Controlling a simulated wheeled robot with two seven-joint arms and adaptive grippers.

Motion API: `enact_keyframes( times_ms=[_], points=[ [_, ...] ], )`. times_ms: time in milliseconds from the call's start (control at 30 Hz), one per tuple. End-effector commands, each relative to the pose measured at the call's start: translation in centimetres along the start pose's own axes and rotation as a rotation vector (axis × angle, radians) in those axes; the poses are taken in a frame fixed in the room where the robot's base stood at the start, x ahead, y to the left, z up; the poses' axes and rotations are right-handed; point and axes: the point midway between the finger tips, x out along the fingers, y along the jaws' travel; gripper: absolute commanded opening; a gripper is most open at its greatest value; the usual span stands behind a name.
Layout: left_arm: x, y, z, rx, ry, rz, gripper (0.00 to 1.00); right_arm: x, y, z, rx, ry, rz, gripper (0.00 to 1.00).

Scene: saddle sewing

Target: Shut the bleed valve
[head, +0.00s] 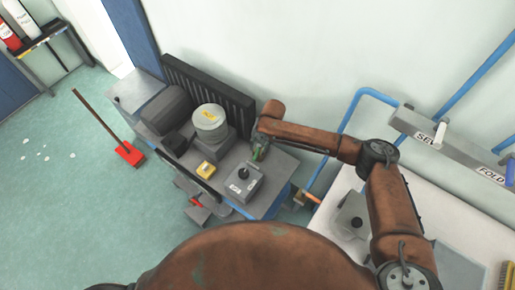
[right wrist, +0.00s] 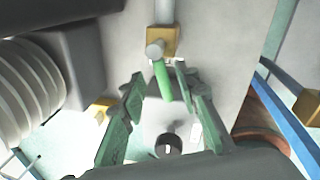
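The valve shows in the right wrist view as a brass body (right wrist: 165,42) on a pale pipe, with a green lever (right wrist: 162,80) pointing down in the picture. I take it to be the bleed valve. My right gripper (right wrist: 160,75) is open, with its two fingers on either side of the lever. The right finger is close to the lever; I cannot tell whether it touches. In the head view my right gripper (head: 259,150) is at the back right of the grey machine, where the valve is small and mostly hidden. My left gripper is not in view.
A black finned radiator (head: 208,85) stands behind. A blue pipe (head: 347,120) runs right of it.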

Motion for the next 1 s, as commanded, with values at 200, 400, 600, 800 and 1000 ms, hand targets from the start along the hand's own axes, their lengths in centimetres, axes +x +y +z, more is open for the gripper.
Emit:
enact_keyframes(
  times_ms=[200,400,600,800,1000],
  points=[
    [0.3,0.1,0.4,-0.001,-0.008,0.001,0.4,1.8,0.1,0.0,-0.002,0.001,0.0,0.29],
    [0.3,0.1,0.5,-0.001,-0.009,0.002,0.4,2.0,0.2,0.0,-0.003,0.001,0.001,0.29],
    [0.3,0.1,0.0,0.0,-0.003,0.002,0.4,1.9,0.2,0.0,-0.003,0.001,0.001,0.21],
    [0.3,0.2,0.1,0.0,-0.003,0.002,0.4,1.9,0.2,0.0,-0.003,0.002,0.001,0.07],
    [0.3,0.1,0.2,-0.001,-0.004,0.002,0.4,1.9,0.2,0.0,-0.003,0.002,0.001,0.0]
  ],
)
